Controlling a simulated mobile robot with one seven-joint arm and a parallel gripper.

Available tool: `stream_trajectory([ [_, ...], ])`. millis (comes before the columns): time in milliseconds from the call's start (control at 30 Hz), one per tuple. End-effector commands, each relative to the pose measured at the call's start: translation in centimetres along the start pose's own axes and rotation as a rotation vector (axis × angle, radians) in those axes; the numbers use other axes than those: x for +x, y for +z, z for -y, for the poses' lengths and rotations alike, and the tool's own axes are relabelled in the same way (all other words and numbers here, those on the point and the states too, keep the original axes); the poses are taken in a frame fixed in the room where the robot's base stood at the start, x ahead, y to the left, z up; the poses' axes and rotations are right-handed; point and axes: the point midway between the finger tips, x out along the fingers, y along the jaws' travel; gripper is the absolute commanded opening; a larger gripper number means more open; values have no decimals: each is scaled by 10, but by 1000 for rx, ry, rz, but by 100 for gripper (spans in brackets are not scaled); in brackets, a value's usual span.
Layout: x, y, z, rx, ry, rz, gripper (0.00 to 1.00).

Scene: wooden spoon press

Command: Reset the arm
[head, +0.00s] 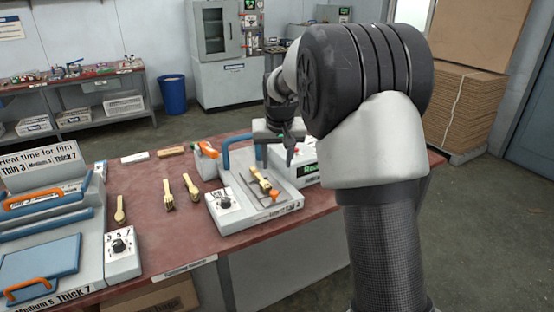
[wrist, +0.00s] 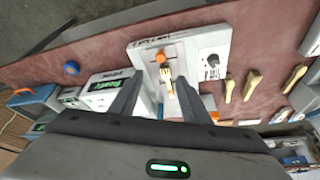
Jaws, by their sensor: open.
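My gripper (head: 278,152) hangs above the small light-grey press (head: 238,216) on the red-brown table, with its fingers pointing down. In the wrist view my gripper (wrist: 157,88) is open, with its two dark fingers spread apart. A small wooden utensil (wrist: 169,84) lies on the press (wrist: 142,52) and shows between the fingers, not gripped. The utensil (head: 264,183) also shows on the press in the head view. The press has a blue handle, a dial and an orange knob. The gap between fingers and press is hard to judge.
A larger grey machine with a blue lid (head: 40,264) and orange handles stands at the left. A wooden spoon (head: 120,212), a fork (head: 168,196) and another utensil (head: 192,188) lie on the table (head: 150,235). A box with a green display (head: 309,172) stands right behind the press.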

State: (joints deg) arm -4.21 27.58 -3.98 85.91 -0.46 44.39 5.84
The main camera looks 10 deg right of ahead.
Motion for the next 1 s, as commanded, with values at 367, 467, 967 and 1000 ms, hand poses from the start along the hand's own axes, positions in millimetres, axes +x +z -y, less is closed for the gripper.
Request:
stream_trajectory([
  [367, -13, 1, -1, 0, -2, -4, 43],
  [467, -50, 9, -4, 0, -8, -13, 43],
  [967, -290, 193, -28, -46, -41, -81, 43],
  [1000, -298, 209, -30, -51, -41, -87, 43],
])
